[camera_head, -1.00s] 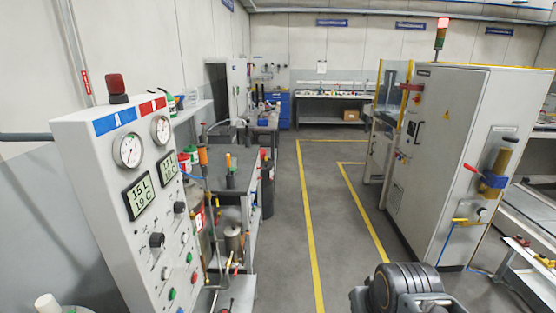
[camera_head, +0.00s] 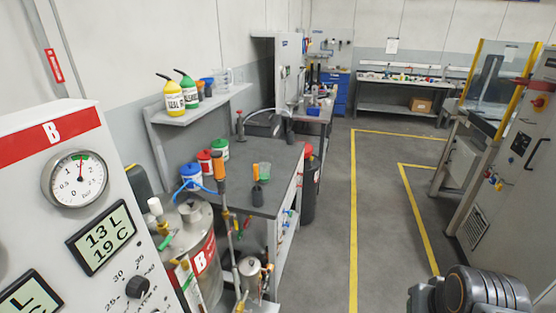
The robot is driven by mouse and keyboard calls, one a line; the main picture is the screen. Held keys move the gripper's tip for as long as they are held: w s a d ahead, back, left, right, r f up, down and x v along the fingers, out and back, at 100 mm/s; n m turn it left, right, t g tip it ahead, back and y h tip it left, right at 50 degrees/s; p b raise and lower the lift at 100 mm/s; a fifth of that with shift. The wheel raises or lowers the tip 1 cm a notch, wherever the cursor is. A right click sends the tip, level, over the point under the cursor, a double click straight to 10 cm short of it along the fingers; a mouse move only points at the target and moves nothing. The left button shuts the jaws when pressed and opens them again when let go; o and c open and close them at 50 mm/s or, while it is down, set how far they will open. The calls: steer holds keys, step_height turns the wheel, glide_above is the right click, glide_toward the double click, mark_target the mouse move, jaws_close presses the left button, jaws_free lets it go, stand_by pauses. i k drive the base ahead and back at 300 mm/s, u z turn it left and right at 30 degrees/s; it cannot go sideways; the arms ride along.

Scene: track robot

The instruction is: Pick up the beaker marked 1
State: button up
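I cannot read a mark 1 on any vessel. A clear beaker or jug (camera_head: 223,78) stands at the right end of the wall shelf, beside a blue container (camera_head: 207,86). A small green-tinted cup or beaker (camera_head: 264,171) stands on the dark workbench (camera_head: 280,192). Both are too small to read any marking. A dark rounded part of my arm shows at the bottom right, but my gripper is not in view.
The control panel (camera_head: 60,132) stands close on the left. A steel tank (camera_head: 190,225) stands before the workbench. Yellow and green bottles (camera_head: 174,97) stand on the wall shelf (camera_head: 200,108). The grey floor (camera_head: 325,240) is clear in the middle; a machine cabinet (camera_head: 525,165) stands right.

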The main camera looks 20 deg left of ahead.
mark_target(264, 173)
steer(key=i, duration=3.9)
steer(key=u, duration=5.5)
